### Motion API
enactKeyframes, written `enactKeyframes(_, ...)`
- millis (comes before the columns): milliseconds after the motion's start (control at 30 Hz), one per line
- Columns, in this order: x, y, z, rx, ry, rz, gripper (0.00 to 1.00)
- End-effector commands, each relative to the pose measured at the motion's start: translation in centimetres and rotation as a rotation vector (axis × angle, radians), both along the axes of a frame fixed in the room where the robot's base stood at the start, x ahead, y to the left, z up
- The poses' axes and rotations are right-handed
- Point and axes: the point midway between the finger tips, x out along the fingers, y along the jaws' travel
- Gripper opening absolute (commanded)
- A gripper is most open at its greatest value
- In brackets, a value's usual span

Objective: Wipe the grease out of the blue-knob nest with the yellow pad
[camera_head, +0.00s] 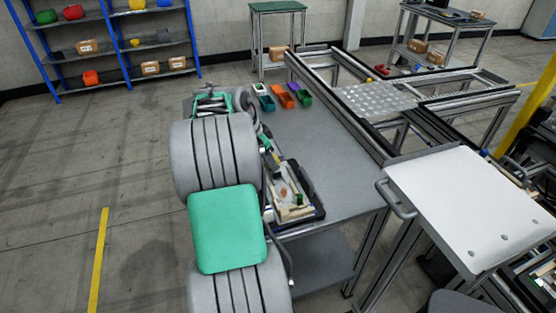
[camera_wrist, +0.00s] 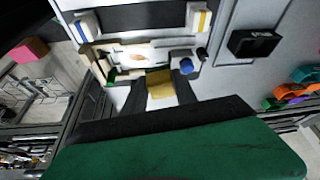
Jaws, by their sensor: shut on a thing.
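In the wrist view my gripper (camera_wrist: 160,76) is shut on the yellow pad (camera_wrist: 160,88), which sits between its two dark fingers. Just beyond the fingertips is a pale, framed nest (camera_wrist: 150,46) with a blue knob (camera_wrist: 186,66) at its right side. A brownish smear (camera_wrist: 137,57) shows on the nest's floor. The pad is at the near edge of the nest; I cannot tell whether it touches it.
A black open box (camera_wrist: 252,43) stands right of the nest. Coloured bins, one of them orange (camera_head: 282,97), stand at the bench's far end. The grey bench top (camera_head: 335,165) is clear right of the fixture. A white-topped cart (camera_head: 470,200) stands at the right.

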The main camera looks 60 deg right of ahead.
Motion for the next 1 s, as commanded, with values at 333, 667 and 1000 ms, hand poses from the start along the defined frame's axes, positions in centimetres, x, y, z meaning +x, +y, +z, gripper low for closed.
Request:
enactKeyframes(333, -2.7, -1.6, -1.8, 0.000, 0.000, -0.126, 0.01)
enactKeyframes(667, -2.6, -1.6, -5.9, 0.001, 0.000, -0.122, 0.01)
enactKeyframes(1000, -2.6, -1.6, -6.6, 0.000, -0.001, -0.122, 0.01)
